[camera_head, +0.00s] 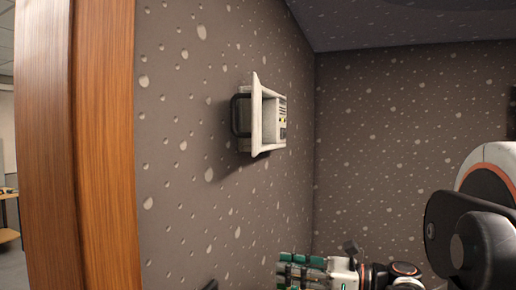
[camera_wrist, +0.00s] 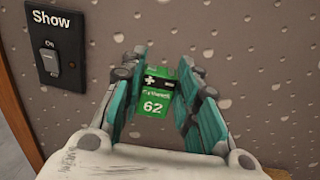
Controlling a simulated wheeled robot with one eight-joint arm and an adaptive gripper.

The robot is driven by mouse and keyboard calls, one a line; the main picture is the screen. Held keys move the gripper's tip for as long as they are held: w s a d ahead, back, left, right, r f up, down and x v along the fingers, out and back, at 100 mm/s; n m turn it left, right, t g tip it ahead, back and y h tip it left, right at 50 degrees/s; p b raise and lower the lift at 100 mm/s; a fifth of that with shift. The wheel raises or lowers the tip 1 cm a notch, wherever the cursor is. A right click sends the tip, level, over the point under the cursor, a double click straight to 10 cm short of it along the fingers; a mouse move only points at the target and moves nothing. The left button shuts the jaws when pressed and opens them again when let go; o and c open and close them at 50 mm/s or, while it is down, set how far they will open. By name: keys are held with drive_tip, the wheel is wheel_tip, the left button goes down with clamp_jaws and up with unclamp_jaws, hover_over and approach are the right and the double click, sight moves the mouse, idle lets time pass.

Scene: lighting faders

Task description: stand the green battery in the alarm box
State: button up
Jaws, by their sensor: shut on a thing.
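The green battery (camera_wrist: 155,95), marked 62, shows in the wrist view between the teal-padded fingers of my gripper (camera_wrist: 158,78). My gripper is shut on it, and its top end with plus and minus marks points away from the wrist. In the head view my gripper (camera_head: 303,272) is at the bottom, pointing left, with the battery not clearly visible. The likely alarm box (camera_head: 256,125) is a pale open-fronted box fixed high on the left wall, with a dark handle-like loop at its left side. My gripper is below and to the right of it, well apart. The box's inside is mostly hidden.
A black switch plate (camera_wrist: 54,50) marked Show, with a rocker labelled On, is on the wall at the wrist view's upper left. A wooden door frame (camera_head: 75,140) stands at the head view's left. The speckled wall around the box is bare.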

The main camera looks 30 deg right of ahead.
sight(267, 125)
drive_tip(key=s+d+r+p, duration=0.2)
drive_tip(key=d+r+p, duration=0.1)
drive_tip(key=r+p, duration=0.75)
drive_tip(key=s+d+r+h+p, duration=0.15)
drive_tip(key=d+r+p, duration=0.4)
drive_tip(key=r, duration=0.85)
drive_tip(key=s+d+r+y+p, duration=0.1)
drive_tip(key=s+r+p, duration=0.1)
drive_tip(key=r+p, duration=0.95)
drive_tip(key=shift+m+t+h, duration=0.25)
drive_tip(key=shift+m+t, duration=0.15)
drive_tip(key=x, duration=1.1)
drive_tip(key=r+x, duration=0.1)
drive_tip(key=x, duration=0.5)
drive_tip(key=shift+w+r, duration=0.15)
drive_tip(key=shift+w+a+f+b, duration=0.15)
drive_tip(key=shift+f+b, duration=1.1)
drive_tip(key=shift+f, duration=0.5)
drive_tip(key=shift+f, duration=0.2)
drive_tip(key=o, duration=1.1)
drive_tip(key=shift+r, duration=0.15)
